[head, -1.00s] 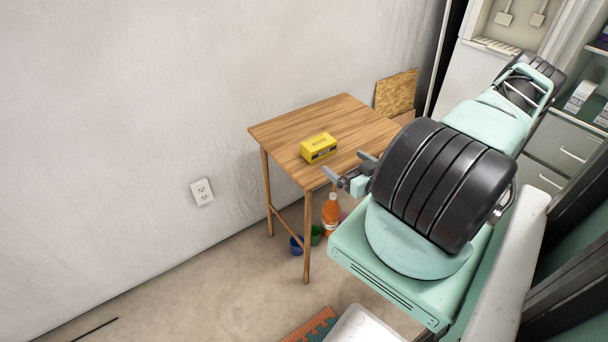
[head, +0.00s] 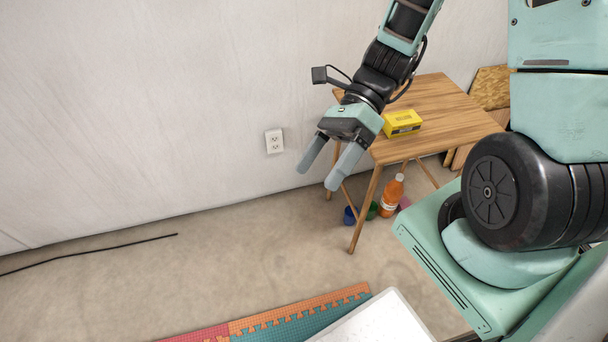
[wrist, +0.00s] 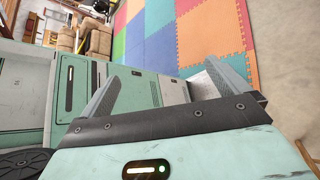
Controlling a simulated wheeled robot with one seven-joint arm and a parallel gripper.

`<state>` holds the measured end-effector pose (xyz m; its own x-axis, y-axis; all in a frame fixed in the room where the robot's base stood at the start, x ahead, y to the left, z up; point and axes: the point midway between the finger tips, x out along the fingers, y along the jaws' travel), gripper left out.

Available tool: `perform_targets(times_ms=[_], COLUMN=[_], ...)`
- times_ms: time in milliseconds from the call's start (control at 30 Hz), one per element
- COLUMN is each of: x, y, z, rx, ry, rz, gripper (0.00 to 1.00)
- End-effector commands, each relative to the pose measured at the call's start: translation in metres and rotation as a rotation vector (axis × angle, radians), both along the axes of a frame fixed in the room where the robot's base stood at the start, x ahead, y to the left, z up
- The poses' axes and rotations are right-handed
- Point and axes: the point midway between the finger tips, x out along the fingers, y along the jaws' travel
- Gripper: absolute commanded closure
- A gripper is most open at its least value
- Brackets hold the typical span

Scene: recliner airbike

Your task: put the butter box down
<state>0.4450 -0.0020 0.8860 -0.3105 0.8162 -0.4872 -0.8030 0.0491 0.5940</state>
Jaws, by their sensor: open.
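The yellow butter box (head: 402,123) rests on the wooden table (head: 445,98), near its left edge in the head view. My gripper (head: 322,172) is open and empty, in the air in front of the table's left side. It is apart from the box, to its lower left in the picture. In the wrist view my two fingers (wrist: 168,88) are spread with nothing between them, and the butter box does not show there.
An orange bottle (head: 392,196) and small blue and green cups (head: 350,215) stand on the floor under the table. A wall outlet (head: 274,141) is behind. Coloured foam mats (head: 290,318) and a white surface (head: 375,322) lie at the front.

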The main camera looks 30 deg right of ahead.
Motion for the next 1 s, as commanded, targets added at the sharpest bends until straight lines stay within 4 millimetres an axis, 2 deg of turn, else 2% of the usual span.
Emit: perform_targets(times_ms=[33,100,200,400,500,600,700,1000], x=[-0.013,-0.028,-0.042,-0.052,-0.054,-0.055,-0.055,-0.055], y=[0.010,0.017,0.024,0.042,0.052,0.060,0.064,0.065], z=[0.004,0.007,0.013,0.034,0.047,0.056,0.061,0.062], rx=[-0.031,-0.053,-0.051,0.036,0.093,0.135,0.156,0.162], ry=[-0.145,-0.347,-0.628,-1.124,-1.291,-1.396,-1.445,-1.454], rz=[0.196,0.473,0.880,1.666,1.963,2.156,2.253,2.274], gripper=[0.00,0.00,0.00,0.00,0.00,0.00,0.00,0.00])
